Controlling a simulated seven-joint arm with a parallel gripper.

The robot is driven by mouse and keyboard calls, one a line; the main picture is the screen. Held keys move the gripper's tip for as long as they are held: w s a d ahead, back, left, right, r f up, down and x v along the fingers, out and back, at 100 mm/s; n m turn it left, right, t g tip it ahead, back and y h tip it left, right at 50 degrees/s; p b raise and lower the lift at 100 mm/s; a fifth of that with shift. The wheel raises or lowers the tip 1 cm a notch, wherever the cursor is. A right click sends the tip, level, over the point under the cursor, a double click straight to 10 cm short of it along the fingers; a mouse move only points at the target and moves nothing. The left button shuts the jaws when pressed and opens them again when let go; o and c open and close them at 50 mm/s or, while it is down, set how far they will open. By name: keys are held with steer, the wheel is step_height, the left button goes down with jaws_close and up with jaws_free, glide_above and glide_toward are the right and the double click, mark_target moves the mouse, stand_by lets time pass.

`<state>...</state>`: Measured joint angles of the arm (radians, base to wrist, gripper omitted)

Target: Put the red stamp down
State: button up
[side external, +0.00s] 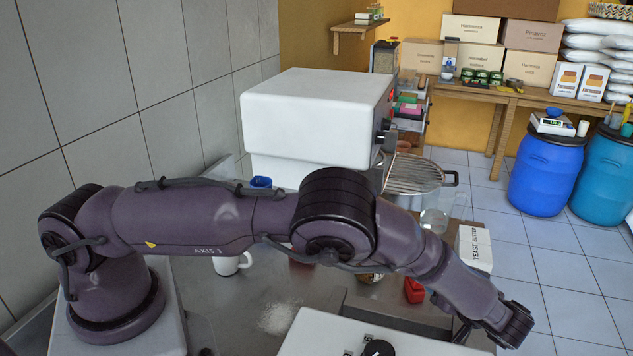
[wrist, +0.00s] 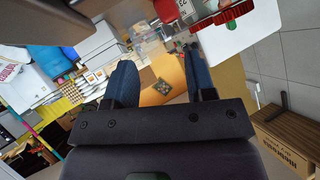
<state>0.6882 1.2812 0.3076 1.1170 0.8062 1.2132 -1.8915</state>
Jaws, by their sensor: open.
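A small red object (side external: 413,290), which may be the red stamp, is on the steel worktop just beyond my forearm in the side view. Its lower part is close to the arm's outline, and its full shape is hard to tell. My gripper in the wrist view (wrist: 160,62) has its two blue fingers apart, with nothing held between them. Past the fingers lies an orange-tan surface with a small patterned item (wrist: 162,87). In the side view the fingers are mostly hidden near my wrist at the lower right. I cannot clearly make out the stamp in the wrist view.
A white mug (side external: 230,263) and spilled white powder (side external: 279,318) are on the steel worktop (side external: 240,292). A yeast box (side external: 474,246), a clear jug (side external: 434,222) and a large pot with a wire rack (side external: 411,176) stand behind my forearm. A white machine (side external: 318,110) rises at the back.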

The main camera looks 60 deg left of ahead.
steer(key=s+a+r+g+h, duration=0.25)
steer(key=a+r, duration=0.25)
steer(key=r, duration=0.5)
steer(key=s+a+r+m+h, duration=0.3)
steer(key=s+r, duration=0.5)
steer(key=s+a+r+m+t+h, duration=0.1)
steer(key=s+a+r+h, duration=0.3)
steer(key=s+r, duration=0.4)
steer(key=shift+s+r+m, duration=0.4)
steer(key=shift+s+m, duration=0.15)
steer(key=shift+m, duration=0.35)
steer(key=shift+o, duration=0.3)
steer(key=s+m+t+h, duration=0.2)
steer(key=s+m+t, duration=0.1)
steer(key=s, duration=0.7)
steer(key=shift+s+r+m, duration=0.2)
steer(key=shift+r+m, duration=0.05)
steer(key=shift+m, duration=0.15)
steer(key=shift+o, duration=0.2)
steer(key=shift+s+d+f, duration=0.1)
steer(key=shift+s, duration=0.15)
